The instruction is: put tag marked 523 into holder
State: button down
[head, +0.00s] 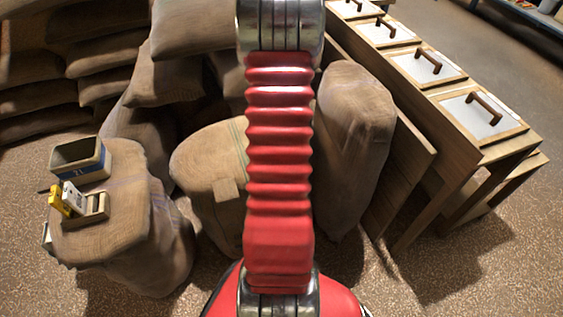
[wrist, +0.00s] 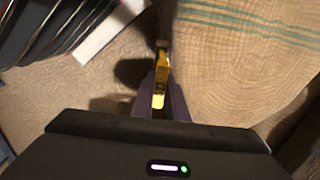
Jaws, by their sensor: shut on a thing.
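In the wrist view my gripper (wrist: 160,98) is shut on a thin yellow tag (wrist: 160,75), seen nearly edge-on, so I cannot read its number. The held tag is clear of any holder and beside a striped sack. In the head view my gripper is out of sight beyond my arm. A small wooden holder (head: 98,208) sits on a sack at the left. A white tag (head: 73,197) and a yellow tag (head: 55,200) stand at its left end. Their marks are too small to read.
A small box marked 21 (head: 82,160) stands behind the holder on the same sack (head: 120,220). Bulging sacks (head: 205,165) crowd the middle and back left. A row of wooden bins with handled lids (head: 480,112) runs along the right. Speckled floor is clear at lower right.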

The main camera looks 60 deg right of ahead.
jog(key=shift+f, duration=0.55)
jog(key=c, duration=1.7)
grip_release()
jog(key=shift+o, duration=0.2)
jog(key=shift+r, duration=0.15)
notch_tip(320, 180, up, 14)
jog(key=shift+f, duration=0.25)
